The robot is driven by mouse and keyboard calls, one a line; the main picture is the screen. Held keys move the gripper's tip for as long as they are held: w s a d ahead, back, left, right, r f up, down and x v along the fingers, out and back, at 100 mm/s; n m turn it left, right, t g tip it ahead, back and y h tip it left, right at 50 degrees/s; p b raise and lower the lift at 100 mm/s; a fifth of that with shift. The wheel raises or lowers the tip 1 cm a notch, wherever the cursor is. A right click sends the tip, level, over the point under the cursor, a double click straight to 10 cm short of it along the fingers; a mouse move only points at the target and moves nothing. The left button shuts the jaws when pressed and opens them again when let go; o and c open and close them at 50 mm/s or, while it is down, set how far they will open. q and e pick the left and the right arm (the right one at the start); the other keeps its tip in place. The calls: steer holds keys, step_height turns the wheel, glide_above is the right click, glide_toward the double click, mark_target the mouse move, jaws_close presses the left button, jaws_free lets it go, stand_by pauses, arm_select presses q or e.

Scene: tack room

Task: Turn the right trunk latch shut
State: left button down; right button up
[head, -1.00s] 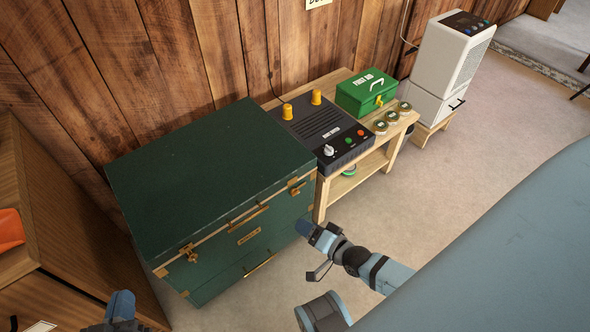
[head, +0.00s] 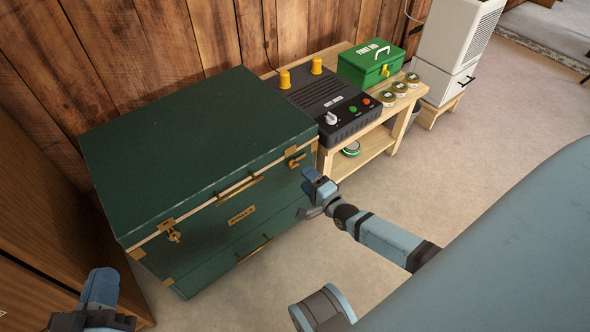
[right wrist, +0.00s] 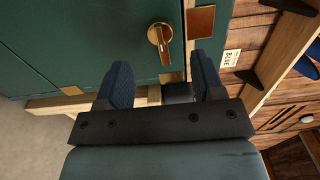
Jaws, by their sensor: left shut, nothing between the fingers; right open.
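The green trunk (head: 215,205) stands closed-lidded at the left, with brass fittings. Its right latch (head: 296,160) is a brass turning piece near the front right corner, just below the lid seam. In the right wrist view the latch (right wrist: 160,40) shows a round base and a lever lying roughly along the pale seam. My right gripper (head: 313,187) is open and empty, just right of and below the latch. In the right wrist view its fingers (right wrist: 163,82) are short of the latch, not touching it. My left gripper (head: 101,288) is shut and empty at the lower left.
The trunk's left latch (head: 172,231) hangs at the front left. A low wooden table (head: 372,142) right of the trunk carries a black control box (head: 330,100), a green first aid box (head: 370,62) and several round tins. A wooden cabinet (head: 40,220) stands left. Floor in front is clear.

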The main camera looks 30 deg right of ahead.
mark_target(294, 167)
steer(key=w, duration=0.2)
steer(key=w+b, duration=0.1)
steer(key=w, duration=0.3)
steer(key=shift+w+a+b, duration=0.3)
steer(key=shift+b, duration=0.05)
arm_select(q)
step_height(294, 167, down, 3)
steer(key=shift+d+f+g, duration=0.15)
steer(key=shift+g, duration=0.55)
arm_select(e)
steer(key=c, duration=0.9)
